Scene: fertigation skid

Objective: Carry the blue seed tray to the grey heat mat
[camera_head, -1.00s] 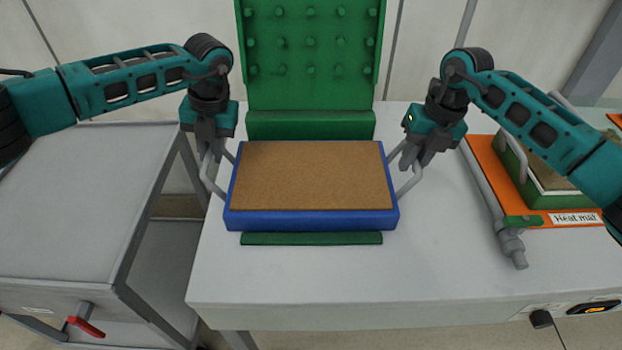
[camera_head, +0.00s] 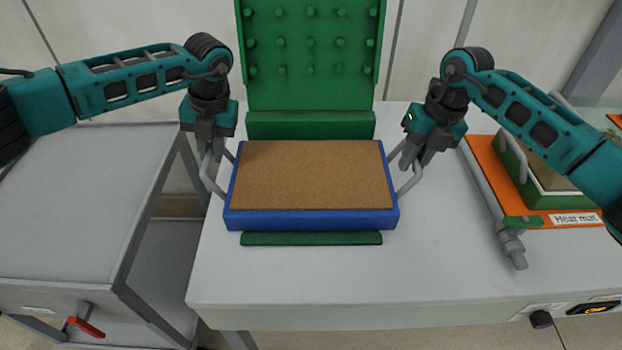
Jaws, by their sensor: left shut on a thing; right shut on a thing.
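The blue seed tray (camera_head: 310,220), filled with brown soil, sits level at the green dibber press (camera_head: 310,60) on the white bench. My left gripper (camera_head: 216,178) is shut on the handle at the tray's left side. My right gripper (camera_head: 405,178) is shut on the handle at its right side. An orange mat (camera_head: 555,218) labelled "Heat mat" lies at the right, with a green tray (camera_head: 565,200) on it, partly hidden by my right arm. No grey heat mat can be made out.
A grey cart (camera_head: 75,210) with a red-handled lever (camera_head: 85,327) stands left of the bench (camera_head: 440,285). A grey pipe with a valve (camera_head: 510,245) runs along the orange mat's left edge. The bench front between tray and pipe is clear.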

